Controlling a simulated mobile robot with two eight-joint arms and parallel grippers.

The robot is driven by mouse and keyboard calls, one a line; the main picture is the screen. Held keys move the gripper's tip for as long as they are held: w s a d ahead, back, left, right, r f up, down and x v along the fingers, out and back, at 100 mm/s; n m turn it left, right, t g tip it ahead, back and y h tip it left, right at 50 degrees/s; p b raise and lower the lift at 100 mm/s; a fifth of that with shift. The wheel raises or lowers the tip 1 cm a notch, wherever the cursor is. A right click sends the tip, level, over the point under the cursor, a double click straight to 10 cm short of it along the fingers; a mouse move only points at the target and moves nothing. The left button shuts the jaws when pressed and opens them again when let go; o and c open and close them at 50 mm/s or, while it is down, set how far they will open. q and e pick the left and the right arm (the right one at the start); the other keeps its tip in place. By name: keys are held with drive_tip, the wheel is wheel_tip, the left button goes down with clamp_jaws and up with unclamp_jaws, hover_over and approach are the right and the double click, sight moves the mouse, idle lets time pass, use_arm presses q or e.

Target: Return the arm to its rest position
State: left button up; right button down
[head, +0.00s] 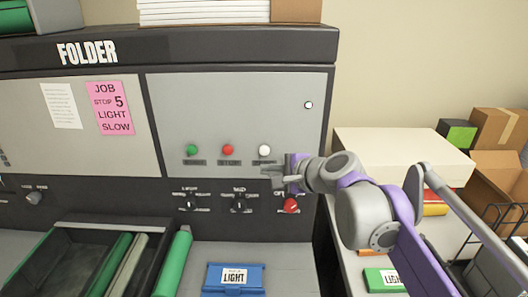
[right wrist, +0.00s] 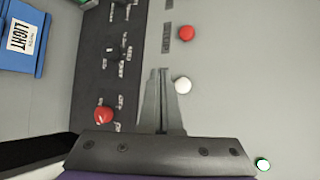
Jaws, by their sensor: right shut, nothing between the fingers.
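My right arm (head: 365,215), purple and grey, reaches in from the right in the head view. Its gripper (head: 268,176) is in front of the folder machine's panel (head: 230,110), just below the white button (head: 264,150) and above the red knob (head: 291,205). In the right wrist view the gripper (right wrist: 163,75) has its fingers together with nothing between them. The white button (right wrist: 182,86) shows right beside the fingers there, and the red knob (right wrist: 104,115) to their left. Whether the fingertips touch the panel I cannot tell. My left gripper is not in view.
Green (head: 193,150) and red (head: 228,150) buttons sit left of the white one. A blue box labelled LIGHT (head: 234,278) lies on the ledge below, beside a dark tray (head: 75,235) with rollers. A side table with a white stack (head: 400,150) and cardboard boxes (head: 500,125) stand at right.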

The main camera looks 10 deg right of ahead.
drive_tip(key=s+d+f+n+g+h, duration=0.2)
drive_tip(key=s+f+n, duration=0.6)
drive_tip(key=s+f, duration=0.5)
drive_tip(key=s+d+f+n+g+h, duration=0.3)
drive_tip(key=s+f+n, duration=0.5)
drive_tip(key=s+f, duration=0.4)
wheel_tip(320, 180, down, 4)
drive_tip(key=shift+s+d+r+h, duration=0.15)
drive_tip(key=shift+s+d+h, duration=0.3)
drive_tip(key=shift+h, duration=0.15)
drive_tip(key=shift+w, duration=0.1)
